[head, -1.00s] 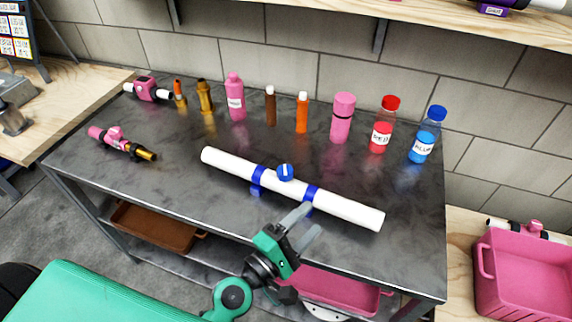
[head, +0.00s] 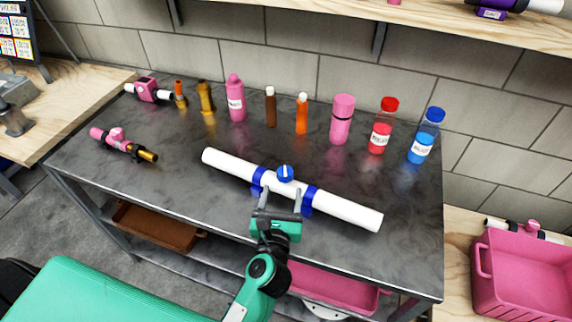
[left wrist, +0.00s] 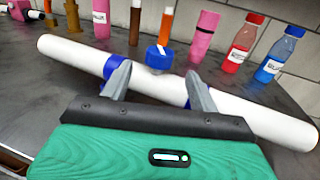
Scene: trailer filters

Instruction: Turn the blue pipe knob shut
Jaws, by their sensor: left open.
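The blue pipe knob (head: 285,173) sits on top of a white pipe (head: 345,211) with two blue bands, lying across the dark table. The knob has a white mark on it. It also shows in the left wrist view (left wrist: 159,58), just beyond and between my fingertips. My left gripper (head: 281,192) is open and empty at the near side of the pipe, its fingers pointing at the knob from the front. In the wrist view the fingertips overlap the pipe near the two bands; whether they touch it I cannot tell. My right gripper is out of view.
Several bottles stand along the back, including a pink bottle (head: 342,120), a red one (head: 380,128) and a blue one (head: 424,138). A pink pipe fitting (head: 116,137) lies at the left. Dark table top (head: 200,205) is clear in front of the pipe.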

